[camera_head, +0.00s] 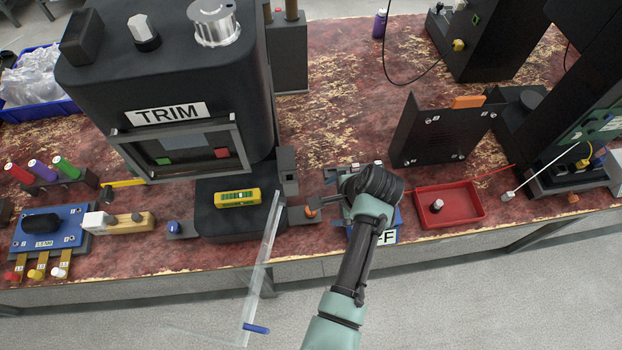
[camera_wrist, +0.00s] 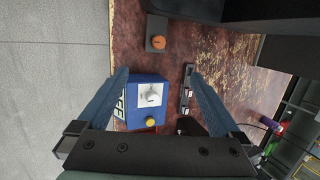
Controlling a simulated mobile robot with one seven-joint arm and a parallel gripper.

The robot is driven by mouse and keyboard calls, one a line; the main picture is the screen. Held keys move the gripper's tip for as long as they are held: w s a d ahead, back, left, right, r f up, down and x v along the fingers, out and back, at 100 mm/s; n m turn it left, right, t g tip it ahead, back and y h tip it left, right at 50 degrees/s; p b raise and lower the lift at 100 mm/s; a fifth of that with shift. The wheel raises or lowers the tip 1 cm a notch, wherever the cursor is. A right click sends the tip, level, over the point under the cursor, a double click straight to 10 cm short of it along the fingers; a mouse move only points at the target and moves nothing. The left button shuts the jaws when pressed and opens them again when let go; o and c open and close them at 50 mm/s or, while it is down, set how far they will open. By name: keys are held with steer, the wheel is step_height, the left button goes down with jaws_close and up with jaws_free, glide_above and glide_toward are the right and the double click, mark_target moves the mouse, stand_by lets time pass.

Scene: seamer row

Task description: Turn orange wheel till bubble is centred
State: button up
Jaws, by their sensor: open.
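The orange wheel (camera_head: 311,211) sits on a small dark block at the right of the TRIM machine's base. In the wrist view the orange wheel (camera_wrist: 158,42) shows beyond the fingertips, in line with the gap between them. The yellow spirit level (camera_head: 237,198) lies on the machine's black base plate, left of the wheel; its bubble is too small to place exactly. My gripper (camera_wrist: 158,76) is open and empty, above a blue box (camera_wrist: 148,98) and apart from the wheel. In the head view my wrist hides the fingers.
A clear guard panel with a blue handle (camera_head: 256,328) hangs in front of the machine, left of my arm. A blue knob (camera_head: 173,228) is left of the base plate. A red tray (camera_head: 447,206) and black panel (camera_head: 440,135) stand to the right.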

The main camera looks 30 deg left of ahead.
steer(key=b+x, duration=0.6)
steer(key=shift+w+f, duration=0.1)
stand_by(0.6)
steer(key=p+v, duration=1)
steer(key=p, duration=0.1)
